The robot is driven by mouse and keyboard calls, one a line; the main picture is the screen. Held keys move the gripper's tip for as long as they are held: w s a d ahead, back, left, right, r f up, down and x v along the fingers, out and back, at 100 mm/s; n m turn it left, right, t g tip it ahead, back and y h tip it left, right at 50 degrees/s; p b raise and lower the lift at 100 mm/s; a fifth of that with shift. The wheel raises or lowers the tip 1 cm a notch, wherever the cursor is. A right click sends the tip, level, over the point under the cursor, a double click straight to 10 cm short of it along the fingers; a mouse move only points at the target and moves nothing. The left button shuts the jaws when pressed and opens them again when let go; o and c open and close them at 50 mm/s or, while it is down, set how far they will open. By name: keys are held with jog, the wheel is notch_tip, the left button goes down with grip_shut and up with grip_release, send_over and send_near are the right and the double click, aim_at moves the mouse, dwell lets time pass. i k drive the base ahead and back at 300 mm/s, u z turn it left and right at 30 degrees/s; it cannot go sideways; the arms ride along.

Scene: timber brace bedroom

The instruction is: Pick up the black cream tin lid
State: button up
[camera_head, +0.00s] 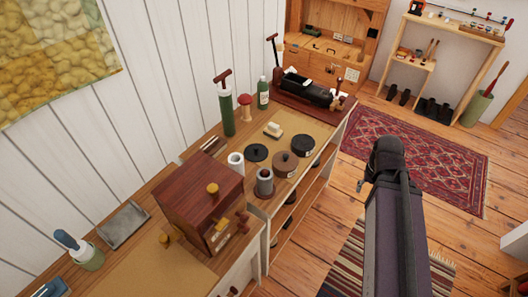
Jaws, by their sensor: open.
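A flat black disc with a small knob, which looks like the black cream tin lid (256,152), lies on the tan mat (310,128) on the bench. A round black tin (303,146) and a brown tin (286,165) with a dark knob sit to its right. My gripper (362,184) is at the right, over the floor and well apart from the lid. It is open and empty; my own wrist mostly hides its fingers.
A wooden box (200,196), a white cup (236,163) and a grey cylinder (265,183) stand near the lid. A pale block (273,130), a green bottle (263,93) and a green cylinder (227,112) stand behind. A red rug (440,165) lies on the open floor.

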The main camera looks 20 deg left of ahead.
aim_at(253, 153)
jog(key=z, duration=0.15)
jog(key=k, duration=0.9)
jog(key=u, duration=0.6)
jog(key=i, duration=1)
